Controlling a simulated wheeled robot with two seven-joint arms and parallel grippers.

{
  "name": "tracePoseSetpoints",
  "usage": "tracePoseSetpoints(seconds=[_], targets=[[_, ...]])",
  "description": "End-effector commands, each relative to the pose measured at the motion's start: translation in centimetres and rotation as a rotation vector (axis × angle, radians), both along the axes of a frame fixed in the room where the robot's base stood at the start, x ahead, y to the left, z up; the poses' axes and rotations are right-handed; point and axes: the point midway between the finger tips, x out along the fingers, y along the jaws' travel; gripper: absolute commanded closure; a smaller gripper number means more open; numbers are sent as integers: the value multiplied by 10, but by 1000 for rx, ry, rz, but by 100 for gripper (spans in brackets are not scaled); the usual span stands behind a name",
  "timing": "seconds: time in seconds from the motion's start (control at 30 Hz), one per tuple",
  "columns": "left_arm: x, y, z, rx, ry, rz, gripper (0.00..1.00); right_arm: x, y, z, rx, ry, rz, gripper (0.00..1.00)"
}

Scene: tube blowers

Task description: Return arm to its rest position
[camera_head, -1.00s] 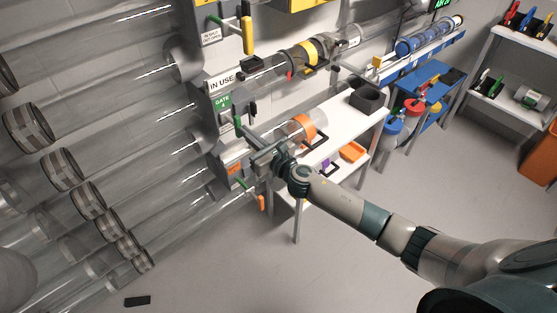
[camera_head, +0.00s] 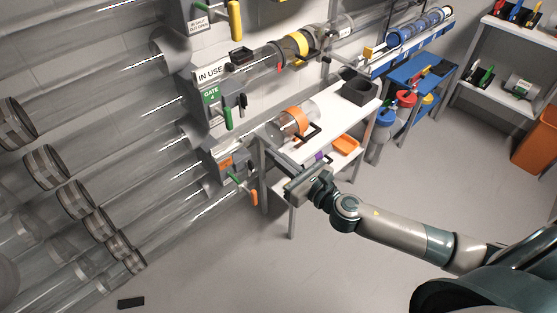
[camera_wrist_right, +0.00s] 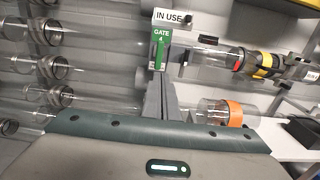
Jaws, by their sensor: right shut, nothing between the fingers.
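My right arm comes in from the right in the head view. Its gripper (camera_head: 276,158) is shut and empty, in front of the white table and to the right of the lower grey valve box. In the right wrist view the closed fingers (camera_wrist_right: 157,82) point toward the green gate label (camera_wrist_right: 160,48). The gate box with its IN USE sign (camera_head: 211,73) and green handle (camera_head: 228,118) is up and left of the gripper. The gripper appears apart from it. My left gripper is not in view.
A white table (camera_head: 338,118) holds a clear tube with an orange band (camera_head: 295,121) and a dark box (camera_head: 359,91). Clear tubes (camera_head: 100,110) fill the left. A blue cart (camera_head: 420,80) stands beyond. The floor (camera_head: 410,190) at right is open. A black object (camera_head: 131,303) lies on the floor.

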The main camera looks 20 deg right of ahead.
Motion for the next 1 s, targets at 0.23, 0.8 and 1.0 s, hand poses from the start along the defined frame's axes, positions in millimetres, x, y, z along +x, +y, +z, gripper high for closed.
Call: tracePoseSetpoints(seconds=[0.23, 0.8, 1.0], targets=[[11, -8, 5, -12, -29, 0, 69, -10, -4, 0, 0, 0, 0, 100], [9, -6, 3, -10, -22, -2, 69, -9, -4, -5, 17, 16, -5, 100], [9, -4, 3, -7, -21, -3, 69, -3, -14, -51, 177, 148, -54, 100]])
